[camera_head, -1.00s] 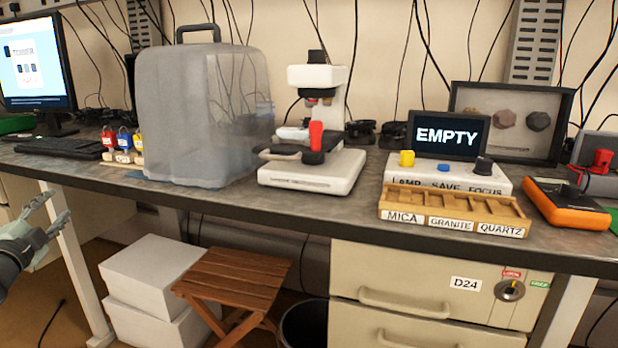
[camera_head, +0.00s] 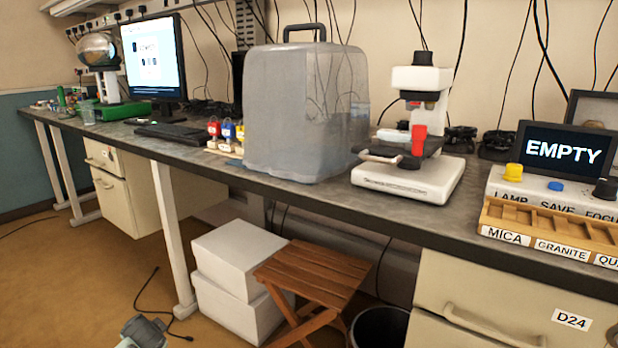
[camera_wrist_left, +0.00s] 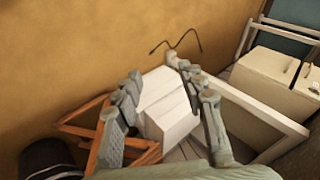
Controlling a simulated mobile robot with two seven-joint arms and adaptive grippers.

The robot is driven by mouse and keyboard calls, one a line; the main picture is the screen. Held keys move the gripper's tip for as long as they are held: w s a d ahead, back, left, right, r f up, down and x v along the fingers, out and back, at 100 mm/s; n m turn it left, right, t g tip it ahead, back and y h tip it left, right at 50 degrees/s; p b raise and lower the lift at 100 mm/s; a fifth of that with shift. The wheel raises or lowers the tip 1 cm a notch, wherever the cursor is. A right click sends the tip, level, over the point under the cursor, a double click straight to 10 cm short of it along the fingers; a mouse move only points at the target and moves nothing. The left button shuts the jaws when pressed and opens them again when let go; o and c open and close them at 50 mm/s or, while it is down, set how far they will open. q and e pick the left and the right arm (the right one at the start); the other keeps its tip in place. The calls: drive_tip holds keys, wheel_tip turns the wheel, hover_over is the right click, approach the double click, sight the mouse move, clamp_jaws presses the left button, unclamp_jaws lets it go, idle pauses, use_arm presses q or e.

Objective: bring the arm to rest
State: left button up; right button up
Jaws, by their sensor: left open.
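My left gripper (camera_head: 145,330) shows only in part at the bottom edge of the head view, low in front of the bench and over the floor. In the left wrist view its fingers (camera_wrist_left: 158,75) are spread apart and nothing is between them. Behind the fingers in that view lie white boxes (camera_wrist_left: 165,100) and part of a wooden stool (camera_wrist_left: 85,125). My right gripper is in neither view.
The bench (camera_head: 330,205) carries a covered case (camera_head: 300,120), a microscope (camera_head: 415,180), a display reading EMPTY (camera_head: 565,150) and a wooden sample tray (camera_head: 550,225). Under it stand white boxes (camera_head: 235,260), a stool (camera_head: 315,270) and a dark bin (camera_head: 380,328). Floor at left is mostly clear.

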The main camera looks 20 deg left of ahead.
use_arm(q)
drive_tip(key=s+d+f+h, duration=0.2)
drive_tip(key=s+d, duration=0.4)
drive_tip(key=d, duration=0.3)
drive_tip(key=s+d+f+g+h, duration=0.1)
drive_tip(key=s+d+f, duration=0.4)
drive_tip(key=d, duration=0.3)
drive_tip(key=s+d+f+h, duration=0.2)
drive_tip(key=s+d+f, duration=0.2)
drive_tip(key=s+d, duration=0.3)
drive_tip(key=d, duration=0.2)
drive_tip(key=shift+d+f+g+h, duration=0.2)
drive_tip(key=shift+d+g+h, duration=0.1)
drive_tip(key=shift+d, duration=0.05)
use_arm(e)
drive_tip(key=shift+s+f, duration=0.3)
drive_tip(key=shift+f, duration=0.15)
use_arm(q)
drive_tip(key=shift+s, duration=0.1)
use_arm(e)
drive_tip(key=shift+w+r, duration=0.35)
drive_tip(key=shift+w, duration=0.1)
